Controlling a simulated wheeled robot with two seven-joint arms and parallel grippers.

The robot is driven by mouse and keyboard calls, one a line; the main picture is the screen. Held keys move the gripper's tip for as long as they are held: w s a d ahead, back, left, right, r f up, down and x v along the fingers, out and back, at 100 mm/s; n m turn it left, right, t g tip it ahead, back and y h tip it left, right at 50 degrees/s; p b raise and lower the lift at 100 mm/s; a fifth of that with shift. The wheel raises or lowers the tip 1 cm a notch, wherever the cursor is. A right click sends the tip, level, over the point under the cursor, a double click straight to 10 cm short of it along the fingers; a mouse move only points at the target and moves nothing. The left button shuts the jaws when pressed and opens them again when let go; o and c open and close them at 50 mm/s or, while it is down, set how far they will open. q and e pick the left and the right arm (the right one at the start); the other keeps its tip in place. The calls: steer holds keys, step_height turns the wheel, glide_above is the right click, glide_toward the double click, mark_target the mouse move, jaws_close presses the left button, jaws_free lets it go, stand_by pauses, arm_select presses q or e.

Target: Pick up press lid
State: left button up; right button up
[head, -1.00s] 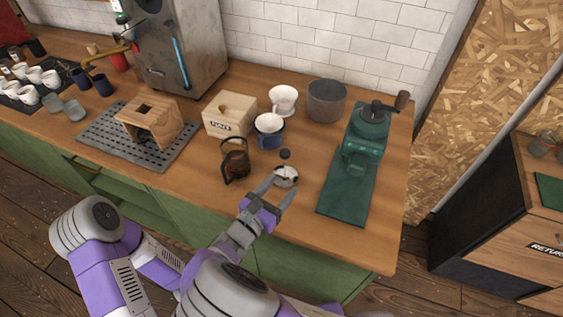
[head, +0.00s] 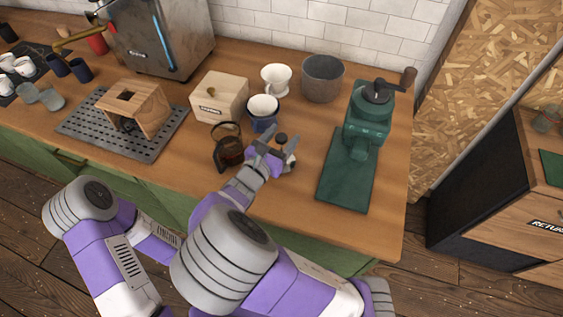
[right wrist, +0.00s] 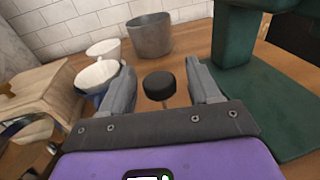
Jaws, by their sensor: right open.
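The press lid (head: 281,139) is on the wooden counter, with its round black knob up on a thin rod. In the right wrist view the black knob (right wrist: 159,85) stands between my fingers, with a gap on both sides. Its disc is mostly hidden by my gripper. My right gripper (head: 278,145) is open around the knob and holds nothing. The dark glass press (head: 229,150) stands just left of the lid. My left gripper is out of the head view; only part of that arm shows at lower left.
The green grinder (head: 368,125) on its green base stands to the right. A blue cup (head: 263,122), a white dripper (head: 276,80) and a grey bin (head: 322,78) stand behind. A wooden box (head: 220,98) is at back left. The counter's front right is clear.

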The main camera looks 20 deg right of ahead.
jaws_close()
stand_by(0.3)
